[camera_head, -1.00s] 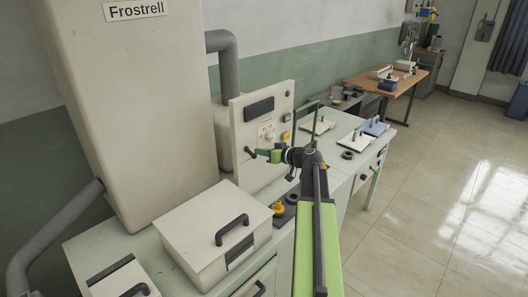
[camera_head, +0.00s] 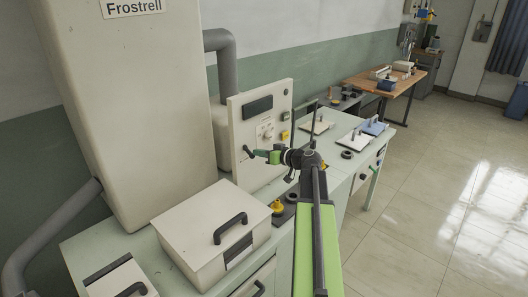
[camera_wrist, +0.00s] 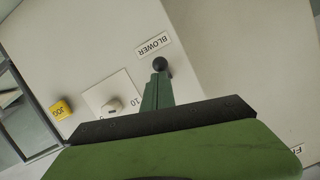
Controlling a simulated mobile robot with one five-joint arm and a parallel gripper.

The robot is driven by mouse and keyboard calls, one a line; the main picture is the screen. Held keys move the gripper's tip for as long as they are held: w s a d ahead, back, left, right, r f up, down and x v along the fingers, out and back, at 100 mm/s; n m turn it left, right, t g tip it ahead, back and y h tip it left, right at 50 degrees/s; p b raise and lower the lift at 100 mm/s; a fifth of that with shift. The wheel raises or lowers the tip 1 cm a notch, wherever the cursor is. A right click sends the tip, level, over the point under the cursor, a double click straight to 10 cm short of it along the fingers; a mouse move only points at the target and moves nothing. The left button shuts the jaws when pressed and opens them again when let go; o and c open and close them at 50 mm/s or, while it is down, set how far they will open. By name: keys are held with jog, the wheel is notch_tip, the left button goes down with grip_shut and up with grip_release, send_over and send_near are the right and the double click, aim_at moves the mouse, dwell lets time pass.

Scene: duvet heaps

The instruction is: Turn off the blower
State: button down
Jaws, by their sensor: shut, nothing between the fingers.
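The cream control panel (camera_head: 240,108) stands on the bench in the head view. In the wrist view, the BLOWER label (camera_wrist: 153,44) sits on it, with the blower's black ball-ended switch lever (camera_wrist: 160,64) beside the label. The same lever (camera_head: 248,151) shows at the panel's lower left in the head view. My gripper (camera_wrist: 157,80) is shut and empty, its green fingertips right at the ball. It also shows in the head view (camera_head: 257,153). Whether the tips touch the lever I cannot tell. The lever's base is partly hidden by the fingers.
A white dial (camera_wrist: 112,104) and a yellow JOG button (camera_wrist: 60,109) sit on the panel beside the lever. A cream lidded box (camera_head: 190,210) stands on the bench in front. The tall Frostrell cabinet (camera_head: 130,90) is at left. Open floor lies right.

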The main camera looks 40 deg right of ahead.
jog(key=shift+a+f, duration=0.25)
jog(key=shift+f, duration=0.05)
notch_tip(320, 180, up, 5)
jog(key=s+d+p, duration=0.1)
jog(key=d+p, duration=0.1)
jog(key=p, duration=0.3)
jog(key=s+d+f+b, duration=0.2)
jog(key=s+f+b, duration=0.1)
jog(key=s, duration=0.7)
jog(key=shift+f, duration=0.2)
